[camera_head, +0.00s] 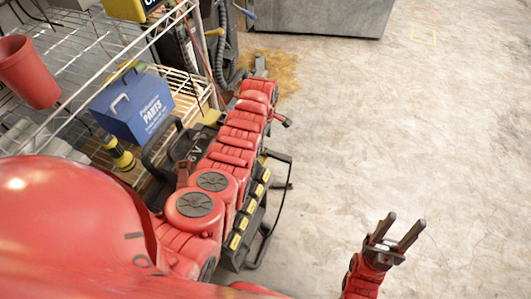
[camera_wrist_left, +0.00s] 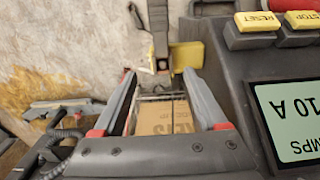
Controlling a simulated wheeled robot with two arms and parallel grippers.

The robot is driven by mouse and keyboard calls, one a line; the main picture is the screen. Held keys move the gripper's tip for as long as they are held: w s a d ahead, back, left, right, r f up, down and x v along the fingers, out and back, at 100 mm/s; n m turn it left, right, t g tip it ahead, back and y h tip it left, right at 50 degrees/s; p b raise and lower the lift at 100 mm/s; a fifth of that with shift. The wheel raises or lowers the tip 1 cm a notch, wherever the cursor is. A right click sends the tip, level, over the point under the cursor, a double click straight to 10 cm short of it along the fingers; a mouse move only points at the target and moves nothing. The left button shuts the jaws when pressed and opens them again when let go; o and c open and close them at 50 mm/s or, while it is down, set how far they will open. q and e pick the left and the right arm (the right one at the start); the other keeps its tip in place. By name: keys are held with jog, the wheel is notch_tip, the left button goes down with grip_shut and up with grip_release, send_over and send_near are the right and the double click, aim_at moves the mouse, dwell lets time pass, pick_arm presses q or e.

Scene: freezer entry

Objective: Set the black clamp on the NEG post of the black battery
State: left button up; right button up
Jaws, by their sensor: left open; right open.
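My left gripper (camera_head: 260,66) is at the far end of my red left arm in the head view, small and partly hidden. In the left wrist view its two fingers (camera_wrist_left: 159,74) are apart. A dark strip with a square metal end (camera_wrist_left: 161,48) shows between the fingertips; I cannot tell whether it is the black clamp or whether it touches them. A yellow block (camera_wrist_left: 187,56) is beside it. My right gripper (camera_head: 397,231) is open and empty over the floor. A black case marked "6 V" (camera_head: 183,148) is partly behind my left arm; I cannot make out a NEG post.
A wire shelf (camera_head: 82,58) with a blue parts box (camera_head: 138,106) and a red cup (camera_head: 28,72) stands at left. A panel reading "10 A" (camera_wrist_left: 292,118) and a cardboard box (camera_wrist_left: 163,118) show in the wrist view. The concrete floor at right is clear.

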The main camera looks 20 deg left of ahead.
aim_at(275, 155)
pick_arm(q)
jog(key=f+b, duration=0.1)
jog(key=f, duration=0.2)
jog(key=f+b, duration=0.1)
jog(key=f, duration=0.1)
jog(key=shift+s+a+f+b, duration=0.1)
jog(key=shift+s+f+b, duration=0.15)
jog(key=shift+f+b, duration=0.1)
jog(key=shift+r, duration=0.15)
jog(key=shift+c, duration=0.4)
grip_shut()
